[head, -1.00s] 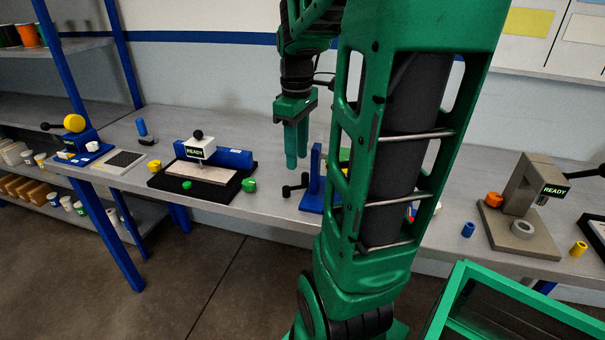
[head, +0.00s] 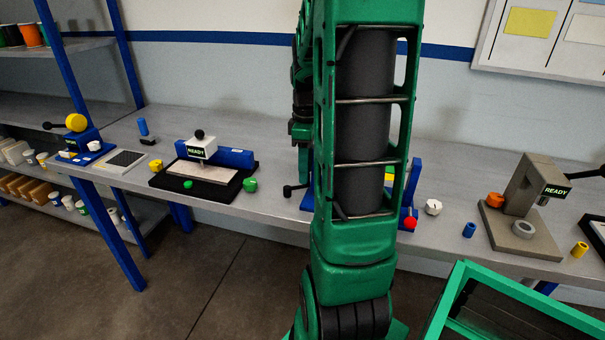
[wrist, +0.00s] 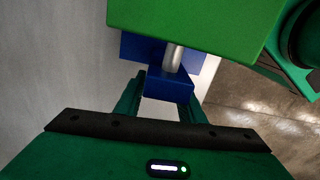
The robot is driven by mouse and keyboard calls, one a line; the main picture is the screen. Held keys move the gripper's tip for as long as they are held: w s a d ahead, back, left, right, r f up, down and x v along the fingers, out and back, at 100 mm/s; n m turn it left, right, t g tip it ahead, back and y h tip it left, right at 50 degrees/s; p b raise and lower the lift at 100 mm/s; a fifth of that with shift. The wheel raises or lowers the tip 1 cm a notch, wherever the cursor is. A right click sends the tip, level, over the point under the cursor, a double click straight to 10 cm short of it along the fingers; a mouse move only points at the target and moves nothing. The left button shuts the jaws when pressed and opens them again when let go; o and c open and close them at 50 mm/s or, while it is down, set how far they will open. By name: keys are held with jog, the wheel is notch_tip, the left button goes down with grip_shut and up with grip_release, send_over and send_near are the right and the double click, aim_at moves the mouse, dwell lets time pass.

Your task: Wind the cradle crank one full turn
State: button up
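The cradle is a blue stand (head: 413,180) on the bench, mostly hidden behind my arm in the head view. A black crank knob (head: 288,190) sticks out at its left side. In the wrist view a large green block (wrist: 190,22) fills the top, with a metal shaft (wrist: 173,58) and a blue block (wrist: 170,87) below it. My gripper (wrist: 166,95) has its two green fingers apart on either side of the blue block; I cannot tell if they touch it. The crank knob is not clearly seen in the wrist view. In the head view the fingers are hidden behind my arm.
A red ball (head: 410,223) and a white knob (head: 433,207) are at the cradle's right. A blue cylinder (head: 469,230) and a grey press (head: 522,205) stand farther right. A black-based READY station (head: 200,172) and a green knob (head: 250,184) are to the left.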

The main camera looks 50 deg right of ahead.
jog(key=shift+f, duration=0.95)
grip_shut()
jog(key=shift+s+a+m, duration=0.2)
jog(key=shift+m, duration=0.5)
grip_release()
jog(key=shift+r, duration=0.15)
